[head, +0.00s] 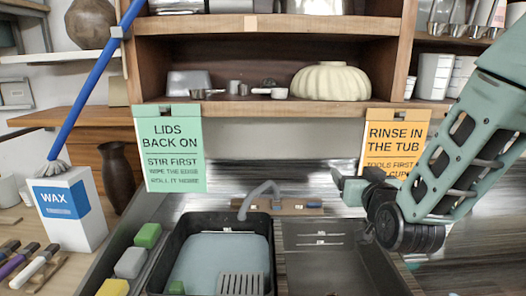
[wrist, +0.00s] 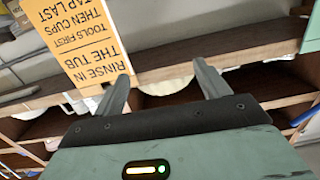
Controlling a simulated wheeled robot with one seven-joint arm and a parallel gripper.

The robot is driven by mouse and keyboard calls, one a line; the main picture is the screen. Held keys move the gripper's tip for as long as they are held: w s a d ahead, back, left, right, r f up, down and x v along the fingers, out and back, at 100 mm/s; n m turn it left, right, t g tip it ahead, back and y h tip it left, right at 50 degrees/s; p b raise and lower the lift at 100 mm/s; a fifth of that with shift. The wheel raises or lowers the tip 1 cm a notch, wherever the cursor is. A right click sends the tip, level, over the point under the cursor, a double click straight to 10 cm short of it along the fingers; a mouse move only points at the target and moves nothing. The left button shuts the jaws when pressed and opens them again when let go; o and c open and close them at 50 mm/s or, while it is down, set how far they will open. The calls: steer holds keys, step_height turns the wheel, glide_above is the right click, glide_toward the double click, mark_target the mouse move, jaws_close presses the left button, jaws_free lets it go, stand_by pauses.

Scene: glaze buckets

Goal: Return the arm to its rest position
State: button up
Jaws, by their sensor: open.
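My gripper (wrist: 162,90) is open and empty in the wrist view, its two fingers apart with the shelf edge behind them. In the head view my gripper (head: 352,187) is at the right, raised in front of the orange "Rinse in the tub" sign (head: 395,138), pointing left. The sign is partly hidden by my arm. It also shows in the wrist view (wrist: 75,40), turned nearly upside down, left of the fingers. My green arm (head: 455,145) reaches in from the right edge.
A dark tub (head: 270,237) of pale water stands below, beside a metal basin (head: 325,265). A white wax box (head: 90,225) with a blue-handled brush (head: 95,85) is at the left. A green "Lids back on" sign (head: 170,150) hangs from the shelf (head: 260,110).

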steer(key=s+d+f+g, duration=0.5)
steer(key=s+d+g, duration=0.15)
steer(key=s, duration=0.35)
steer(key=s+d+f+g, duration=0.5)
steer(key=s+g, duration=0.3)
steer(key=s, duration=0.1)
steer(key=s+a+f+n+g+b, duration=0.1)
steer(key=s+a+f+n+b, duration=0.35)
steer(key=f+b, duration=0.65)
steer(key=s+a+f+n+g+b, duration=0.1)
steer(key=s+a+f+b, duration=0.4)
steer(key=a+f+b, duration=0.45)
steer(key=s+a+f+n+g+b, duration=0.15)
steer(key=s+a+f+b, duration=0.25)
steer(key=f+b, duration=0.9)
step_height(320, 180, up, 20)
steer(key=p, duration=1.7)
steer(key=shift+s+a+n+t+p, duration=0.2)
steer(key=shift+n+t+p, duration=0.1)
steer(key=shift+t+p, duration=0.1)
steer(key=shift+f, duration=0.15)
